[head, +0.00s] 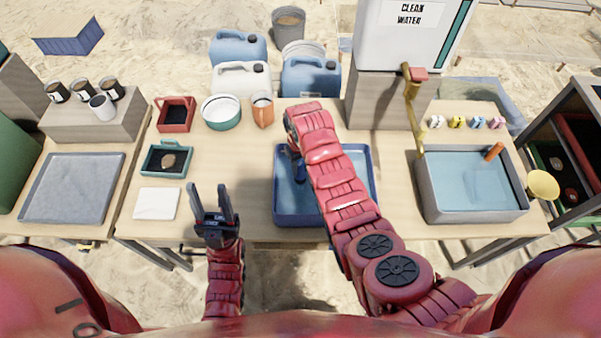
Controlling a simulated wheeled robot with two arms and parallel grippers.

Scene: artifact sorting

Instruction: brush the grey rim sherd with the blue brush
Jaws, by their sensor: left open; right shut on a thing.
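My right arm reaches over the blue tray (283,217) on the middle table. Its gripper (293,150) points down at the tray's far left side and is shut on a narrow blue thing (300,172), which looks like the blue brush. The hand hides most of it. I cannot make out the grey rim sherd; the arm covers much of the tray, so it may be hidden there. My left gripper (211,192) is open and empty, fingers pointing away, above the table's front edge, between the white pad and the blue tray.
A grey water basin (430,207) and a yellow tap (412,105) stand right.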

